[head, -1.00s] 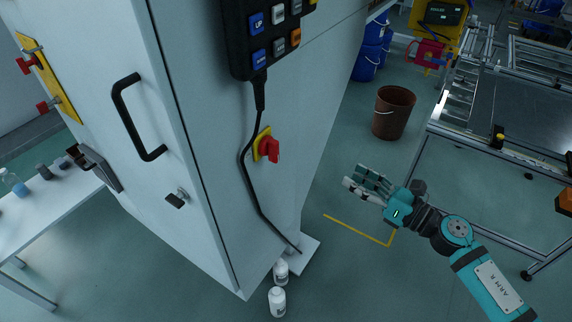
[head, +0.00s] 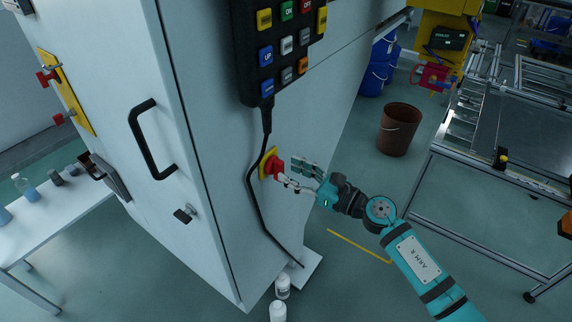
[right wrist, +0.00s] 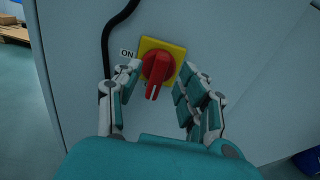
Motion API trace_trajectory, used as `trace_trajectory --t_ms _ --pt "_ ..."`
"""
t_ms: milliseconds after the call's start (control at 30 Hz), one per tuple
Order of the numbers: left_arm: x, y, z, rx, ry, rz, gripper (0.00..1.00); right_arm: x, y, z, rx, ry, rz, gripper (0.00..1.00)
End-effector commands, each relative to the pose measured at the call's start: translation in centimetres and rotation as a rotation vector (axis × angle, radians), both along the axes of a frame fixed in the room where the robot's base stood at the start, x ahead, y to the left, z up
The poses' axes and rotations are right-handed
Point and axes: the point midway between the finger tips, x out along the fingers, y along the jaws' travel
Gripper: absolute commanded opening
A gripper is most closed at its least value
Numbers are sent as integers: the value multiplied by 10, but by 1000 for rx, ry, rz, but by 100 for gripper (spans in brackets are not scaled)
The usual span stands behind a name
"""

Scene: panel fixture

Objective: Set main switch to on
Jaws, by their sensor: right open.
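The main switch is a red rotary knob (head: 274,168) on a yellow plate on the side face of the light grey cabinet (head: 205,215). In the right wrist view the red knob (right wrist: 157,68) sits on its yellow plate (right wrist: 171,46), with its handle pointing down and slightly left. An "ON" label (right wrist: 127,54) is to the left of the plate. My right gripper (head: 292,173) is open at the switch, and in the wrist view its fingers (right wrist: 155,92) stand on either side of the knob. I cannot tell whether they touch it. My left gripper is not in view.
A black cable (head: 254,190) hangs from the button pendant (head: 283,45) just left of the switch. White bottles (head: 282,287) stand on the floor below. A brown bucket (head: 398,130) and a metal-framed conveyor (head: 480,175) are to the right.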

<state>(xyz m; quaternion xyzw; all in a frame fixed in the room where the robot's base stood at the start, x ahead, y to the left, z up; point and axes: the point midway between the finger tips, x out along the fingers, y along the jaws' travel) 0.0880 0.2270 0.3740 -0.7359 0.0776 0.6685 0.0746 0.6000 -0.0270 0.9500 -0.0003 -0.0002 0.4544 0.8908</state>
Motion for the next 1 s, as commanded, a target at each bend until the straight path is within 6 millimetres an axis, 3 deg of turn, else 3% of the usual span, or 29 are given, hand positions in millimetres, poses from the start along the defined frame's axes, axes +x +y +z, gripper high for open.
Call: trace_trajectory --t_ms 200,533,833,1000 --pt "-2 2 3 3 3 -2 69 13 17 0 -1 1 -1 40" --pt "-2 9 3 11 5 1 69 14 19 -1 0 0 -1 40" --pt "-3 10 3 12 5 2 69 14 19 -1 0 0 -1 1" --pt "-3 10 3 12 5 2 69 14 19 -1 1 1 -2 0"
